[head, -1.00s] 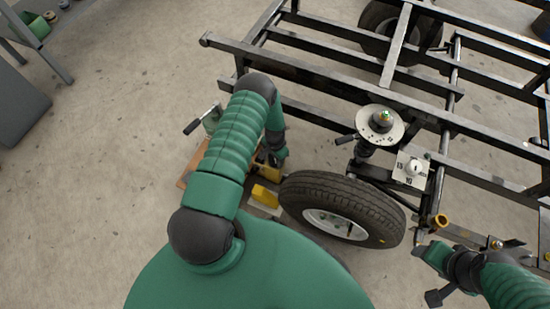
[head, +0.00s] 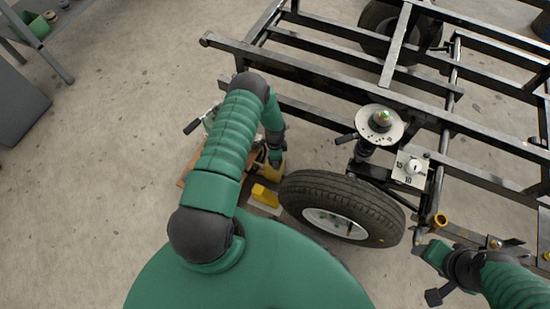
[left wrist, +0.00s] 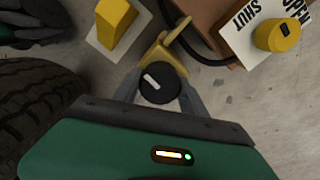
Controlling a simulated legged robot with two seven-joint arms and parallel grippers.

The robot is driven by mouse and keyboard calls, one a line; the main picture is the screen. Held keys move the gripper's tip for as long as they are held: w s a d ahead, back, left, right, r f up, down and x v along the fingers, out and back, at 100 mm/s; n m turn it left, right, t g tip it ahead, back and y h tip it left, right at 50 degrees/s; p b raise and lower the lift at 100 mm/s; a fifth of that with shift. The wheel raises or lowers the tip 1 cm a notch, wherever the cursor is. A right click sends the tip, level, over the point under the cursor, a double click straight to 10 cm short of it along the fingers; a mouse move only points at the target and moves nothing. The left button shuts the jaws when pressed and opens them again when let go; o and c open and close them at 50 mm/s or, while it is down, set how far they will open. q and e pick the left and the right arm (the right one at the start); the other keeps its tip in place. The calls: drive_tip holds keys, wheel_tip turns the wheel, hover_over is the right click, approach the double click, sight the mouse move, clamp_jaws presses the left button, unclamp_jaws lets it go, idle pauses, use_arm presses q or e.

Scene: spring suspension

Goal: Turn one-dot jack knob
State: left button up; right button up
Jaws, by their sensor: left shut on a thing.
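A black round knob (left wrist: 159,83) with a white line on its top sits between the fingers of my left gripper (left wrist: 160,92) in the left wrist view. The fingers are shut on its sides. A yellow metal bracket (left wrist: 168,50) shows just beyond the knob. No dot marking can be made out on the knob. My right gripper (head: 432,272) is open and empty near the frame at the lower right.
A white plate (left wrist: 240,40) with "SHUT" lettering carries a yellow knob (left wrist: 278,35). A yellow block (head: 265,195) stands near the tyre (head: 345,192). The black trailer frame (head: 300,65) and a spring unit with a round plate (head: 380,122) lie beyond.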

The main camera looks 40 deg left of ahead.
use_arm(q)
drive_tip(key=shift+w, duration=0.15)
drive_tip(key=o, duration=1.4)
drive_tip(key=shift+c, duration=0.2)
wheel_tip(320, 180, up, 17)
drive_tip(key=p, duration=0.8)
drive_tip(key=shift+f, duration=0.15)
